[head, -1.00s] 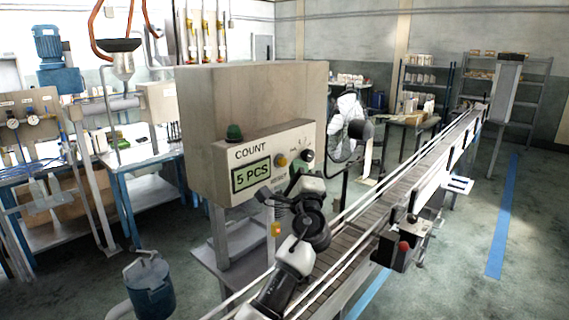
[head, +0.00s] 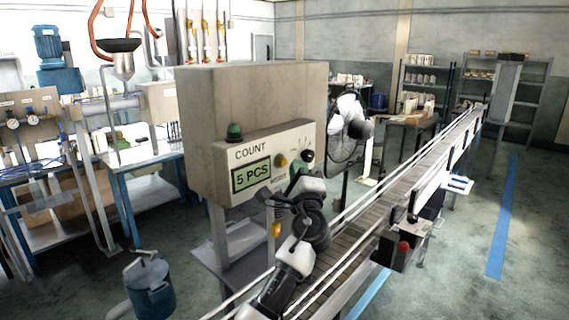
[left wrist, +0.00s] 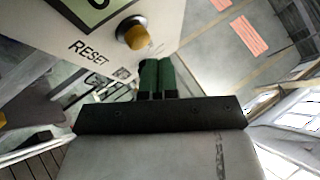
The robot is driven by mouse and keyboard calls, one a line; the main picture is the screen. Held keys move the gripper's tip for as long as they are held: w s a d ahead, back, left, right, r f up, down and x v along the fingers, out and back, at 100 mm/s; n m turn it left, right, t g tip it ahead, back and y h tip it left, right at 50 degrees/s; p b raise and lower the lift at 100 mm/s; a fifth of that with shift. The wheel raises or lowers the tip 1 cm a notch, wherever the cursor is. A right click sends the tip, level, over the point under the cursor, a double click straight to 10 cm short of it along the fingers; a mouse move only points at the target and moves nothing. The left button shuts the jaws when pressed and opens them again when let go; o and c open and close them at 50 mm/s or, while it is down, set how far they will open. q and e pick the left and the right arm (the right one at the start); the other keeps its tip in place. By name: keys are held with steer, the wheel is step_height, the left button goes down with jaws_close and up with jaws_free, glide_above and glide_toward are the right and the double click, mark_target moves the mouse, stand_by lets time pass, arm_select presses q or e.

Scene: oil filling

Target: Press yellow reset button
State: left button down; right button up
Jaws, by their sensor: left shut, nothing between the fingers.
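The yellow reset button (head: 282,160) sits on the front of the beige counter box, right of the "5 PCS" display (head: 251,176). In the left wrist view the button (left wrist: 132,33) is round, with the word RESET printed beside it. My left gripper (head: 298,182) is in front of the panel, just below and right of the button. Its green fingers are shut together and empty. In the left wrist view the fingertips (left wrist: 157,64) point toward the panel edge, just below and right of the button, apart from it in the picture. My right gripper is not in view.
The counter box (head: 252,95) has a green lamp (head: 234,131) and a dark knob (head: 308,156). Another yellow-orange part (head: 276,229) is below it. The conveyor (head: 385,195) runs under and beside my left arm. A red button unit (head: 404,247) stands along it.

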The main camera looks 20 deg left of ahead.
arm_select(q)
steer(key=shift+a, duration=0.15)
stand_by(0.5)
steer(key=shift+w+a, duration=0.15)
steer(key=shift+a, duration=0.15)
steer(key=shift+w+a+b, duration=0.15)
steer(key=shift+a+b, duration=0.2)
steer(key=shift+a, duration=0.1)
stand_by(0.8)
steer(key=shift+d, duration=0.1)
steer(key=shift+s+d, duration=0.35)
steer(key=shift+d, duration=0.4)
steer(key=d, duration=0.1)
steer(key=s+d, duration=0.1)
steer(key=d, duration=0.1)
steer(key=d+b, duration=0.1)
steer(key=shift+s+d, duration=0.35)
